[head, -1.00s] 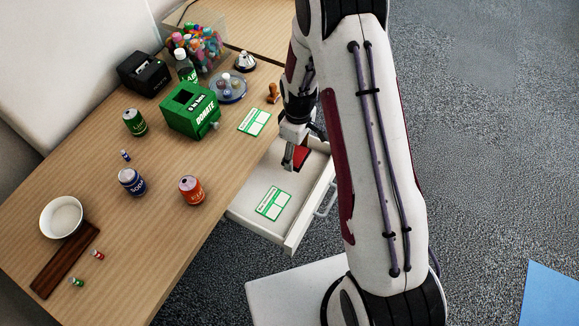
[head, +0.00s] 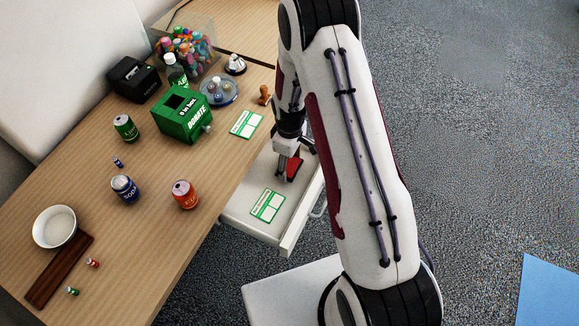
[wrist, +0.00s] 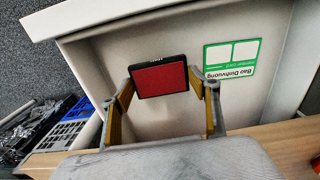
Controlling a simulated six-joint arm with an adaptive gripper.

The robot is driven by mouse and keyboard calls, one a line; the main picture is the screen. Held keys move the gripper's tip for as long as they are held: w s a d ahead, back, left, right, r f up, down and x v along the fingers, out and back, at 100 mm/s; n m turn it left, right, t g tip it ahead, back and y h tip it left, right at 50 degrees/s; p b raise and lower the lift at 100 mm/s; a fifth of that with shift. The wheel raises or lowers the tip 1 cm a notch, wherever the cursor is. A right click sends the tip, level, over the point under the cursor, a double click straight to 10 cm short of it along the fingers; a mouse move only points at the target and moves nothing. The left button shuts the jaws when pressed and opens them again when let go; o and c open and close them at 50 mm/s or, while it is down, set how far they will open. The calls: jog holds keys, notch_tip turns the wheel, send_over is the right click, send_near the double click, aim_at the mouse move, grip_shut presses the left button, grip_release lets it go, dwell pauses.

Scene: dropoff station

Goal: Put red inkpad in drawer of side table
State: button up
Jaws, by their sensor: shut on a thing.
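The red inkpad (wrist: 160,78) is a flat red pad in a black case. In the wrist view it sits between the two fingers of my gripper (wrist: 163,86), which is shut on it. In the head view the inkpad (head: 293,170) shows red beside my gripper (head: 284,170), over the open white drawer (head: 240,222) of the side table. The drawer's floor is in view beyond the inkpad in the wrist view. I cannot tell whether the inkpad touches that floor. A green and white card (head: 267,205) lies in the drawer; it also shows in the wrist view (wrist: 231,59).
The wooden table (head: 165,240) holds a green donation box (head: 183,113), an orange can (head: 185,195), a blue can (head: 125,189), a white bowl (head: 55,228) and a stamp (head: 264,95). The drawer is free around the card. A blue and grey crate (wrist: 70,125) stands below.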

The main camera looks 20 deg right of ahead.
aim_at(289, 166)
jog(key=shift+f, duration=1.35)
jog(key=shift+f, duration=0.1)
jog(key=o, duration=1.2)
jog(key=shift+o, duration=0.2)
jog(key=shift+r, duration=0.2)
notch_tip(289, 166, up, 12)
